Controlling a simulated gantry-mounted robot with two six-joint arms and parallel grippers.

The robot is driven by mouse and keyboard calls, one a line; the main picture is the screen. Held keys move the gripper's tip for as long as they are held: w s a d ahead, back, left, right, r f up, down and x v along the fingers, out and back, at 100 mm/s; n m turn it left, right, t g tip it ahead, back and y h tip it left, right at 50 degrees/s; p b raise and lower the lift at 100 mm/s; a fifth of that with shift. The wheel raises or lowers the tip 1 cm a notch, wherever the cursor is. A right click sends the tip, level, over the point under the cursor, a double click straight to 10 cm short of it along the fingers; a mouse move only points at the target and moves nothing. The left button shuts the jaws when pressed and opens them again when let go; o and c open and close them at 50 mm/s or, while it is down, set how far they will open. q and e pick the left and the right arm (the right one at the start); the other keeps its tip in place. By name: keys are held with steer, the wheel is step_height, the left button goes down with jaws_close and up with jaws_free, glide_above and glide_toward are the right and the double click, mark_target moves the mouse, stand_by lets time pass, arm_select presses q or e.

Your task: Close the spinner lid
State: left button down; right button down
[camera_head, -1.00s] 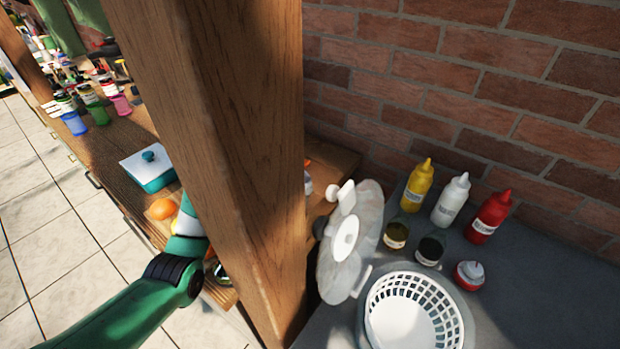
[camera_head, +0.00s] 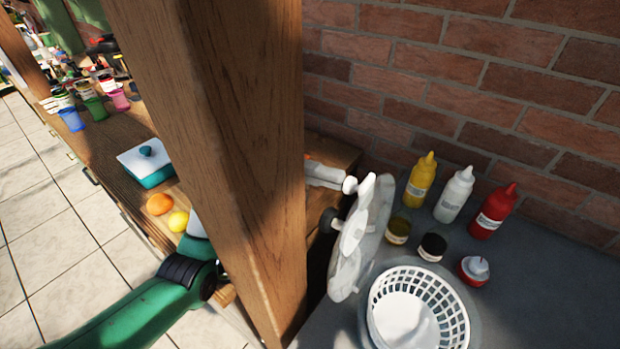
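The salad spinner (camera_head: 463,310) stands on the grey counter at lower right, with a white slotted basket (camera_head: 453,289) inside. Its clear lid (camera_head: 372,248) with a white centre (camera_head: 353,232) stands raised at the spinner's left side, nearly edge-on to me and leaning slightly right. My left arm comes in green from the left and passes behind the wooden post. A pale part of what seems my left gripper (camera_head: 327,176) shows right of the post, beside the lid's upper left side. Contact is unclear, and its fingers are mostly hidden. My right gripper is out of view.
A thick wooden post (camera_head: 235,150) stands between my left arm and the lid. Yellow (camera_head: 420,181), white (camera_head: 454,195) and red (camera_head: 492,212) bottles and small jars (camera_head: 432,247) stand behind the spinner. A brick wall closes the back.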

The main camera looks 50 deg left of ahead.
arm_select(q)
steer(key=shift+a, duration=0.1)
steer(key=v, duration=1.1)
steer(key=shift+a, duration=0.25)
